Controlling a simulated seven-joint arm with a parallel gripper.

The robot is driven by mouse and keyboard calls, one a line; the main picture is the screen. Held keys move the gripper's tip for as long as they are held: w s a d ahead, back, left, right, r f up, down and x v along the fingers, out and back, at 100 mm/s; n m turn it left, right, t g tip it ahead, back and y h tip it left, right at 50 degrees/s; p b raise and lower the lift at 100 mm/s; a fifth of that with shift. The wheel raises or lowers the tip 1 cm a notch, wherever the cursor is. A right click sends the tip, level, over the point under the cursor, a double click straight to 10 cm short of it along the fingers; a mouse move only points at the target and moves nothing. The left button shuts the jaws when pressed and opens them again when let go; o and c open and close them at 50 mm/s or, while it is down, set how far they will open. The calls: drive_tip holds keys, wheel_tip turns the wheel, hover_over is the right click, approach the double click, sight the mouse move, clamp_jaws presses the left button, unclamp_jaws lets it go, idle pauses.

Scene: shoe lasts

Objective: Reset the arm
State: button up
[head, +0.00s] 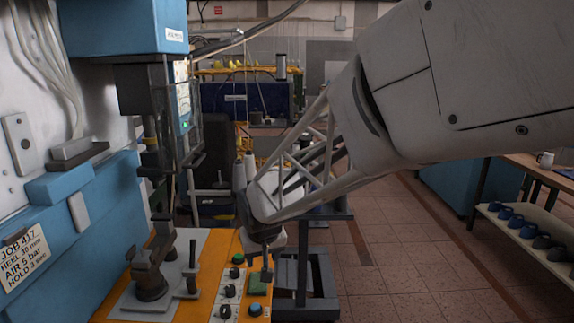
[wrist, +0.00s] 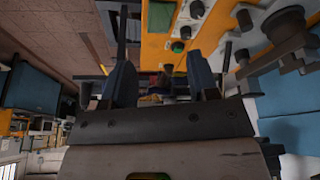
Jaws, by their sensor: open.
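My arm reaches in from the upper right of the head view, and its end hangs over the orange control panel (head: 205,262). My gripper (head: 262,262) points down just above the panel, close to a green rectangular pad (head: 258,287). In the wrist view my gripper (wrist: 160,62) shows two dark blue fingers set well apart, with no object held between them. The panel's orange face (wrist: 156,50) shows beyond the fingertips. I cannot tell the exact gap between the fingers and the panel.
A dark metal clamp fixture (head: 152,265) stands left of my gripper. Knobs and buttons, one blue (head: 255,310), line the panel. A blue machine (head: 95,225) rises at the left. A shelf of dark blue shoe lasts (head: 528,230) is at right. Open tiled floor (head: 410,240) lies between.

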drive_tip(key=s+d+r+m, duration=0.1)
drive_tip(key=s+d+r, duration=0.2)
drive_tip(key=s+d, duration=0.35)
drive_tip(key=s+d+r+m, duration=0.1)
drive_tip(key=s+d+r, duration=0.1)
drive_tip(key=s+d, duration=0.45)
drive_tip(key=s+d+m+g+h, duration=0.1)
drive_tip(key=s+d+m, duration=0.1)
drive_tip(key=s+d, duration=0.9)
drive_tip(key=shift+s+d+r, duration=0.2)
drive_tip(key=shift+s+d, duration=0.1)
drive_tip(key=shift+s, duration=1.45)
